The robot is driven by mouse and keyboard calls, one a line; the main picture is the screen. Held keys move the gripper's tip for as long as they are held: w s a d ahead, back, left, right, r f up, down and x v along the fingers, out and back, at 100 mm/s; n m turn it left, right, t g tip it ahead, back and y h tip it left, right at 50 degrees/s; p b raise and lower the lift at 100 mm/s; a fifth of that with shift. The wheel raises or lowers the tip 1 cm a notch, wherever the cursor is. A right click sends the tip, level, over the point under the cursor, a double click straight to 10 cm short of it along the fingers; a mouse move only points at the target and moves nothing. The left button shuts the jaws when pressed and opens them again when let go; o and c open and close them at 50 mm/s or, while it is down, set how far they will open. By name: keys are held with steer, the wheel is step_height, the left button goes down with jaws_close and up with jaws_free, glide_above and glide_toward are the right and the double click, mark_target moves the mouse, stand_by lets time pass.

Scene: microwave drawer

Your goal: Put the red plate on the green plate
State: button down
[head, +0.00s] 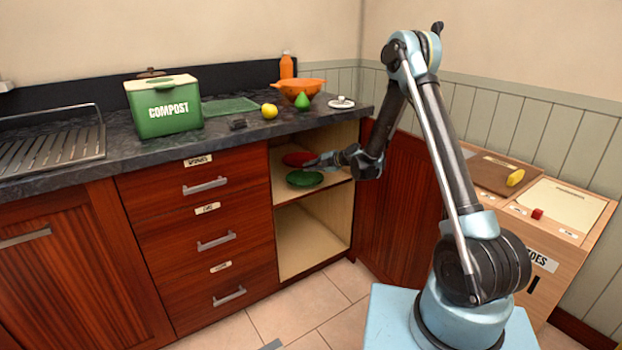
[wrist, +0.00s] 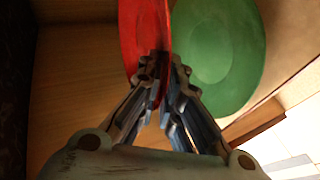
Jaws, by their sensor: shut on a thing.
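The red plate (head: 299,158) is on the upper shelf of the open cabinet in the head view, behind the green plate (head: 304,179). My gripper (head: 309,165) reaches into the cabinet from the right. In the wrist view my gripper (wrist: 163,68) is shut on the near rim of the red plate (wrist: 142,28). The green plate (wrist: 220,50) lies flat to the right of it there. The red plate looks close beside the green plate. I cannot tell whether the red plate touches the shelf or is lifted.
The cabinet shelf (head: 340,176) is narrow, with a side wall at the left and an open door (head: 405,195) at the right. The counter above holds a compost bin (head: 164,106), an orange colander (head: 301,87), a green pear (head: 302,101) and a yellow fruit (head: 269,111).

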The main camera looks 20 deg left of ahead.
steer(key=shift+s+a+f, duration=0.1)
steer(key=shift+f, duration=1.1)
steer(key=shift+s+f, duration=0.1)
steer(key=shift+f, duration=1.05)
steer(key=shift+f, duration=0.2)
steer(key=c, duration=1.8)
jaws_free()
